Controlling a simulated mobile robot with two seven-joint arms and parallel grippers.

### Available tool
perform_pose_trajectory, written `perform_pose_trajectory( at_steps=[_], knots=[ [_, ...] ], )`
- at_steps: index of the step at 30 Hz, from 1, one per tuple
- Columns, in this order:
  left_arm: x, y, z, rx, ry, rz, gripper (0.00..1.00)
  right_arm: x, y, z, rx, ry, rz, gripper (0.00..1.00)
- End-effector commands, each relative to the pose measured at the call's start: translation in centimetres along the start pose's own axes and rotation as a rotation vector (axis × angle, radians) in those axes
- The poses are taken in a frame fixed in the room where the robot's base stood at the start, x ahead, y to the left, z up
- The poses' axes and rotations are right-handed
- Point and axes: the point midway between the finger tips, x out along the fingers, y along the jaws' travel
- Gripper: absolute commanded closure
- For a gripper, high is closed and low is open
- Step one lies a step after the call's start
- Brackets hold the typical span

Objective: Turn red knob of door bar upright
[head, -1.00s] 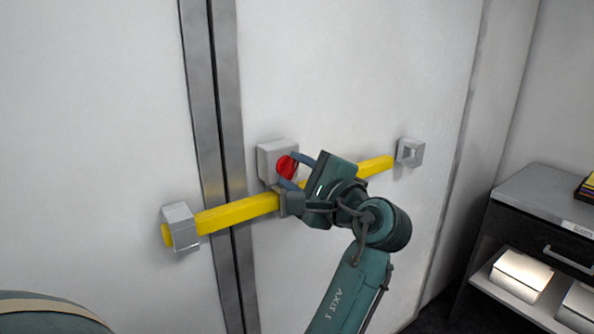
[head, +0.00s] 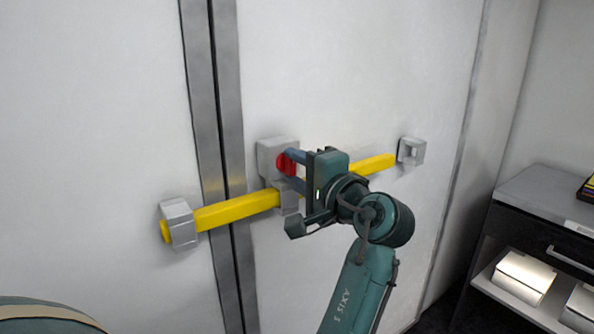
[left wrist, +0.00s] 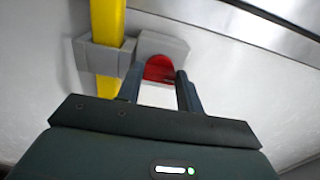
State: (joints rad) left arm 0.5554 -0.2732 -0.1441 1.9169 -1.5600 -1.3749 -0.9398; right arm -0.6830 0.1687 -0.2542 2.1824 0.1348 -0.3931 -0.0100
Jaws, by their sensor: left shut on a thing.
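The red knob (head: 282,164) sits on a grey housing (head: 275,150) on the white door, just above the yellow door bar (head: 236,212). My left gripper (head: 289,171) is shut on the knob, with one finger above the other in the head view. In the left wrist view the knob (left wrist: 159,68) shows between the two fingers (left wrist: 160,82), beside the yellow bar (left wrist: 107,22). The gripper hides part of the knob and the middle of the bar. My right gripper is not in view.
A vertical metal seam (head: 214,110) runs down the door behind the bar. A dark cabinet with a shelf (head: 545,235) stands at the right.

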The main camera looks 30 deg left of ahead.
Motion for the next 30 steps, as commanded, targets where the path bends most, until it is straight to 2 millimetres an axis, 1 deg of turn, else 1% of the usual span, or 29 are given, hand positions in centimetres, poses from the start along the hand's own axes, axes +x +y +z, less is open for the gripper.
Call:
perform_pose_trajectory(
  at_steps=[10,11,18,30],
  knots=[
    [-0.02,0.12,0.01,-0.005,-0.001,0.005,0.86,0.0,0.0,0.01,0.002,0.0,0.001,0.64],
    [-0.02,0.12,0.01,-0.005,-0.001,0.005,0.61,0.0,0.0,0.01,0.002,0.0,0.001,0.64],
    [-0.01,0.06,0.0,-0.003,0.0,0.003,0.42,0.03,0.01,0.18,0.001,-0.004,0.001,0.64],
    [0.17,-0.04,-0.06,-0.003,0.001,0.001,0.42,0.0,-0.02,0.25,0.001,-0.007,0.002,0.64]
  ],
)
